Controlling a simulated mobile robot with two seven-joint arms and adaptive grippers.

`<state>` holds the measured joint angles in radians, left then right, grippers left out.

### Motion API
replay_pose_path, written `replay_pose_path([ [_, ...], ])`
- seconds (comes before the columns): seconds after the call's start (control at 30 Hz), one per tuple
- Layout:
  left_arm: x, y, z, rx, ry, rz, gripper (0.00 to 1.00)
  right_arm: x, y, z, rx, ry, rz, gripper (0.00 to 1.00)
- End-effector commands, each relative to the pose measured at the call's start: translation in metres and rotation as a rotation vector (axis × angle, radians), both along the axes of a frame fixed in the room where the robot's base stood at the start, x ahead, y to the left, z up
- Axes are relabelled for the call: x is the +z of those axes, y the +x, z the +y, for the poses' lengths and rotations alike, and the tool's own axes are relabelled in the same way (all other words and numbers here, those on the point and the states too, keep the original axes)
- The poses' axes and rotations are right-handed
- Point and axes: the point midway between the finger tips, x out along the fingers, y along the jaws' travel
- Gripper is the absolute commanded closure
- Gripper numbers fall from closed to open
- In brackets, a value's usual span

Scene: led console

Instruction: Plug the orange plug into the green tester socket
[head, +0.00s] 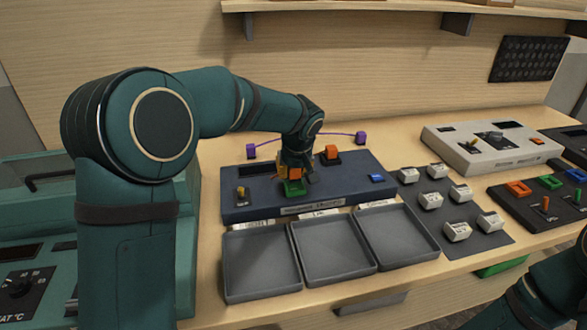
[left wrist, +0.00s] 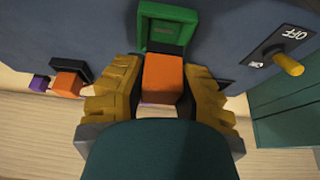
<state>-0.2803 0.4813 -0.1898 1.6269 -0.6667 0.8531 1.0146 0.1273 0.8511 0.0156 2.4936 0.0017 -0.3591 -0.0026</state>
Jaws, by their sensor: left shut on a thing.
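My left gripper (head: 295,173) reaches down over the dark blue tester console (head: 240,207) and is shut on the orange plug (left wrist: 163,76). In the left wrist view the plug sits between the yellow fingertips (left wrist: 160,92). The green tester socket (left wrist: 166,28) is a green frame just beyond the plug, and the plug's far edge overlaps its near edge. In the head view the green socket (head: 293,188) lies right under the fingertips. The gap between plug and socket is hidden, so I cannot tell whether they touch. My right gripper is out of view.
An orange block (head: 332,152) sits in a black holder at the console's back, near a purple cable with purple ends (head: 361,138). A yellow toggle (left wrist: 289,65) stands beside the socket. Grey trays (head: 262,263) lie in front; several white blocks (head: 430,200) stand to the right.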

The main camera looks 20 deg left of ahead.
Motion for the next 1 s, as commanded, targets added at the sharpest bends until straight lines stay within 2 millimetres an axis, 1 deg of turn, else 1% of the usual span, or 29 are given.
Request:
replay_pose_path([
  [0.37,-0.001,0.000,0.000,0.000,0.000,0.000,1.00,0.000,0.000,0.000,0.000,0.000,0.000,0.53],
  [1.0,-0.013,0.000,0.000,-0.001,0.000,0.000,1.00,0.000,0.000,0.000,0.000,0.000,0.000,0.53],
])
